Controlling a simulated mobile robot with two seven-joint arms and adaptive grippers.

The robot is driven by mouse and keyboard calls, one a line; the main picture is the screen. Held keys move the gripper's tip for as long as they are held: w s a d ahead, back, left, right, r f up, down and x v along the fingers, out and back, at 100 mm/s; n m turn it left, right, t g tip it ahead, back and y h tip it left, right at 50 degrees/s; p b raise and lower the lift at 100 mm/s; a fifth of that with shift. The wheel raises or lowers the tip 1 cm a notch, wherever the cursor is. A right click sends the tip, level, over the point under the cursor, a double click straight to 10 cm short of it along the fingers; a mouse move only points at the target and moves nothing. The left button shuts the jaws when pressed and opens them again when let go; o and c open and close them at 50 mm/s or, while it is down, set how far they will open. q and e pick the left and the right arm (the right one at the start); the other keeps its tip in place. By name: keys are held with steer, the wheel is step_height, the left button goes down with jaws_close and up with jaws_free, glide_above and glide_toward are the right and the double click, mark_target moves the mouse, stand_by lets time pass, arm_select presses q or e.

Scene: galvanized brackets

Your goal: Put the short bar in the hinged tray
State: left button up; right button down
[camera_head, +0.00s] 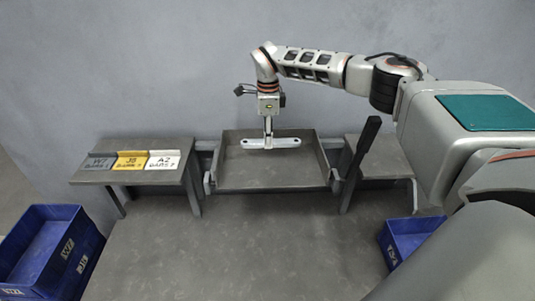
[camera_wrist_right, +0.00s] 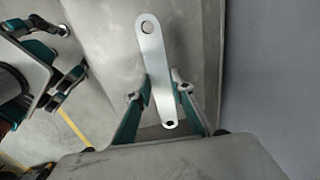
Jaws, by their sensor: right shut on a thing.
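The short bar (camera_head: 270,143) is a light metal strip with a hole near each end. My right gripper (camera_head: 268,131) is shut on it near its middle. The bar is above or within the hinged tray (camera_head: 328,186), a grey shallow tray at the centre; I cannot tell if it touches the floor of the tray. In the right wrist view the bar (camera_wrist_right: 153,60) lies between the two teal-padded fingers of my right gripper (camera_wrist_right: 163,93). My left gripper is not in view.
A grey side table (camera_head: 150,177) at the left carries grey, yellow and white label plates (camera_head: 131,161). Blue bins stand at the lower left (camera_head: 62,225) and lower right (camera_head: 408,228). A black lever (camera_head: 366,140) rises at the tray's right. The floor (camera_head: 230,250) in front is clear.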

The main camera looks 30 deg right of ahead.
mark_target(268, 160)
steer(key=shift+f, duration=1.45)
step_height(268, 160, down, 3)
steer(key=shift+f+b, duration=0.2)
steer(key=shift+b, duration=0.1)
steer(key=c, duration=1.8)
jaws_free()
steer(key=shift+o, duration=0.2)
